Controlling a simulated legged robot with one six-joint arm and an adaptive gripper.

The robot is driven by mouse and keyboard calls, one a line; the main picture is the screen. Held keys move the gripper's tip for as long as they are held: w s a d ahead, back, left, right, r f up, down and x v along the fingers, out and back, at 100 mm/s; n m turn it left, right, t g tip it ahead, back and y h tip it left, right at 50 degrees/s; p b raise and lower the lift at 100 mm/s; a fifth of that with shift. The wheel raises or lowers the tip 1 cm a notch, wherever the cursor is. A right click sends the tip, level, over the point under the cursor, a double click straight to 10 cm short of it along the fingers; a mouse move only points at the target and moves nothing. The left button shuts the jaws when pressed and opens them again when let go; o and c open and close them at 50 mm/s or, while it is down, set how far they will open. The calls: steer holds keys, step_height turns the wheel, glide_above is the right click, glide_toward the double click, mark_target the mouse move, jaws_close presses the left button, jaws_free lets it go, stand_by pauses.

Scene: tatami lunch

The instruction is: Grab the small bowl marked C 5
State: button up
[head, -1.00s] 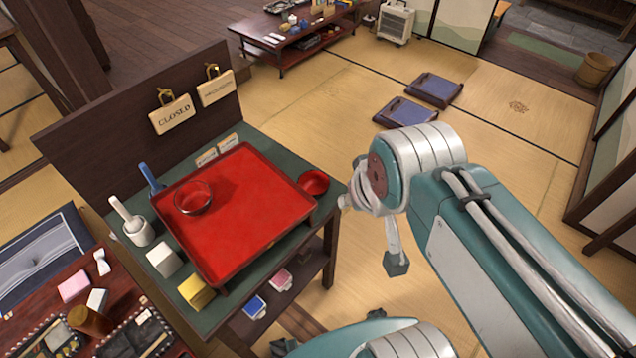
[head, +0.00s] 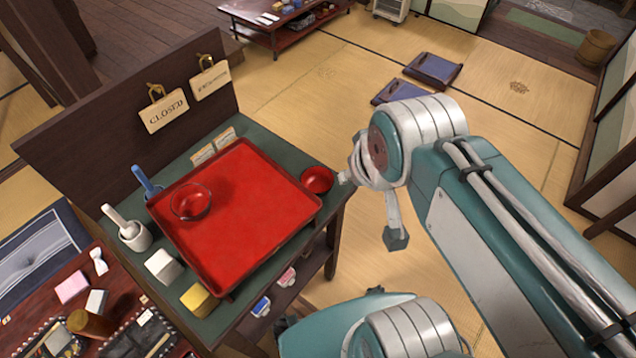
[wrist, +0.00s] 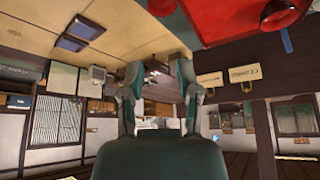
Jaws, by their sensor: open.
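A small red bowl (head: 317,180) stands at the right corner of the red tray (head: 255,235), on the green-topped stand. A darker, glossy red bowl (head: 190,202) sits inside the tray toward the left. It also shows at the top right edge of the wrist view (wrist: 283,12). I cannot read a C 5 mark on either bowl. My gripper (head: 370,208) is to the right of the small bowl in the head view, apart from it. In the wrist view my gripper's two fingers (wrist: 159,90) are spread and empty, with far furniture seen between them.
Two hanging signs (head: 164,110) are on the dark board behind the stand. A mortar with pestle (head: 135,236), a white block (head: 163,265) and a yellow block (head: 198,299) line the tray's left side. Floor cushions (head: 433,70) lie beyond; the tatami around them is open.

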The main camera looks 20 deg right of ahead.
steer(key=shift+o, duration=0.2)
steer(key=m+g+y, duration=0.1)
steer(key=m+g, duration=0.4)
steer(key=m, duration=0.4)
glide_above(317, 184)
steer(key=s+d, duration=0.3)
steer(key=s, duration=0.1)
step_height(317, 184, down, 25)
steer(key=shift+w+d, duration=0.15)
steer(key=f, duration=0.5)
steer(key=shift+a+f, duration=0.1)
steer(key=shift+a, duration=0.25)
jaws_close()
